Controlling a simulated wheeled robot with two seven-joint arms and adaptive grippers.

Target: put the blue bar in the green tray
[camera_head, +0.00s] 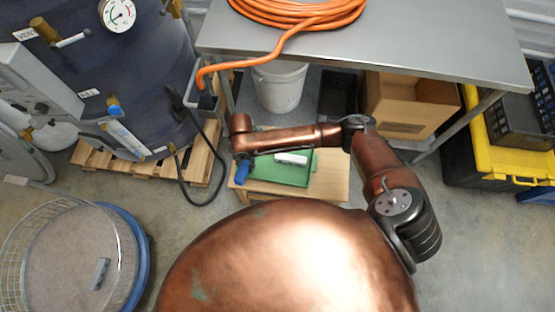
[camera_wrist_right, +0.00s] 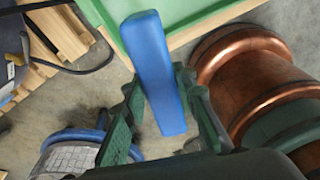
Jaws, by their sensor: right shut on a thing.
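The blue bar (camera_head: 242,173) is held at the left end of the low wooden table. In the right wrist view the bar (camera_wrist_right: 154,70) is long and flat-sided, and sits between the two dark green fingers. My right gripper (camera_head: 240,159) is shut on it. The green tray (camera_head: 297,180) lies on the table, just right of the bar in the head view; my forearm hides part of its far side. The tray's edge (camera_wrist_right: 190,22) shows at the top of the wrist view, beyond the bar. My left gripper is in neither view.
A white block (camera_head: 291,158) shows at the tray. The wooden table (camera_head: 330,180) stands beside a metal bench (camera_head: 400,40) with an orange hose. A dark tank (camera_head: 130,70) on a pallet and a round mesh sieve (camera_head: 70,260) are at left. A cardboard box (camera_head: 410,105) is behind.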

